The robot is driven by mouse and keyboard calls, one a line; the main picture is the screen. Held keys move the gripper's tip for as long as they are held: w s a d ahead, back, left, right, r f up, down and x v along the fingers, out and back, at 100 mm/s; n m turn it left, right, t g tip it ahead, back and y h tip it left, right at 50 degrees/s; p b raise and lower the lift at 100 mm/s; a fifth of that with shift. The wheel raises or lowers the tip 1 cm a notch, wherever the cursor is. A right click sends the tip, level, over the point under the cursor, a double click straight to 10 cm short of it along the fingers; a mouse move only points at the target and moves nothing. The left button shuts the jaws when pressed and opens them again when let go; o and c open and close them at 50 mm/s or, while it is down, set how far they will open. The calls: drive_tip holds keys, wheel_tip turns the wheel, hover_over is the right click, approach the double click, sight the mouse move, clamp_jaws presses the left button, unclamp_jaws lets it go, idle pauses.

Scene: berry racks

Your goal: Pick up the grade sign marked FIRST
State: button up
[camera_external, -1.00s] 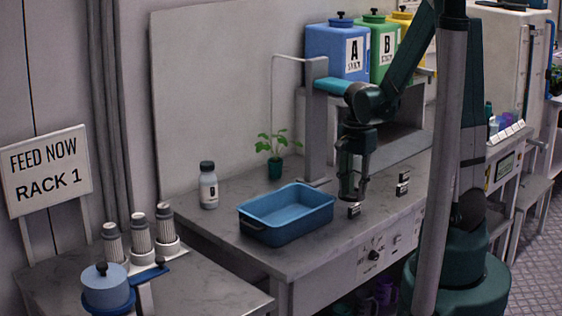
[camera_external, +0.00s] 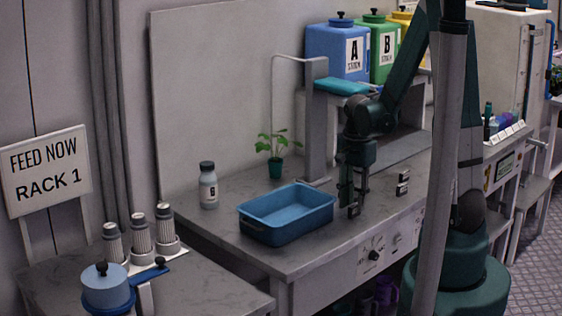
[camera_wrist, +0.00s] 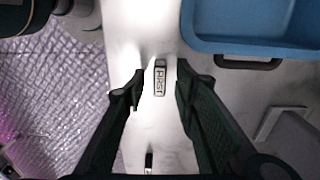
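The grade sign marked FIRST (camera_wrist: 160,78) is a small pale plate with a dark edge, and its lettering reads in the wrist view. It lies between the fingers of my gripper (camera_wrist: 156,88), which are spread apart with a gap on both sides of it. In the external view my gripper (camera_external: 353,208) points down at the bench just right of the blue tray, and it largely hides that sign. Small dark signs (camera_external: 403,183) stand on the bench further right; their lettering is too small to read.
The blue tray (camera_external: 262,235) is close on the left of my gripper. A small green plant (camera_external: 276,160) and a white bottle (camera_external: 208,187) stand behind it. The grey bench (camera_external: 330,258) is clear in front, with a control panel (camera_external: 385,245) on its front face.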

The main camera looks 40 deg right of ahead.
sight(354, 211)
drive_tip(key=shift+f, duration=1.3)
drive_tip(key=c, duration=0.9)
